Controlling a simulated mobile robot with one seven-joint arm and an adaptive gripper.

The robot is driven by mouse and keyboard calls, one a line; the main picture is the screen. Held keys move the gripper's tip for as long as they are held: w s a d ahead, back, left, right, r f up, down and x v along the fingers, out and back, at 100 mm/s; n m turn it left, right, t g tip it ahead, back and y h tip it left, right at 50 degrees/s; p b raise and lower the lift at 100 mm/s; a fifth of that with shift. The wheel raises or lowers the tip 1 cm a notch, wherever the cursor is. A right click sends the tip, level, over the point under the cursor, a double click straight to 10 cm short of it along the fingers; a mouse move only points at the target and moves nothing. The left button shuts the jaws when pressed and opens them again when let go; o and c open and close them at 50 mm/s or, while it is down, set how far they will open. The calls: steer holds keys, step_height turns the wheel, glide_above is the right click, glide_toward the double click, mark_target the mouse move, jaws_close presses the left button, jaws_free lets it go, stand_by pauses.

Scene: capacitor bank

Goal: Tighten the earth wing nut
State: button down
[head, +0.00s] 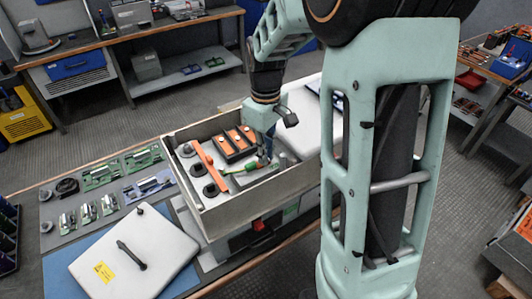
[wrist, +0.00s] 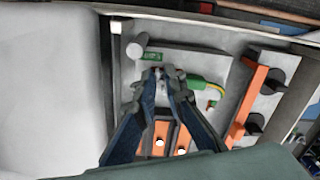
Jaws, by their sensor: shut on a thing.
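My gripper (head: 267,160) reaches down into the open grey box (head: 256,206), at its right inner side. In the wrist view its two blue fingers (wrist: 168,76) come together around a small metal piece, which I take to be the earth wing nut (wrist: 160,73). The fingertips hide most of it, so its turn angle and seating cannot be told. A green-and-yellow earth cable (wrist: 207,87) runs from beside the fingertips to the right; in the head view the cable (head: 246,168) lies just left of the gripper.
An orange bar (head: 209,165) with dark round posts stands left in the box; a dark block with orange strips (head: 236,143) lies behind the cable. The box walls surround the gripper. A pale lid with a dark handle (head: 128,255) lies in front left, beside trays of parts (head: 100,176).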

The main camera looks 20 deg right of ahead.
steer(key=m, duration=0.4)
steer(key=shift+a+r+m, duration=0.1)
steer(key=shift+r+m, duration=0.1)
steer(key=shift+m, duration=0.1)
steer(key=shift+a+f+m, duration=0.1)
steer(key=shift+a+m, duration=0.05)
steer(key=shift+m, duration=2.15)
steer(key=shift+s, duration=0.1)
steer(key=c, duration=2.1)
jaws_free()
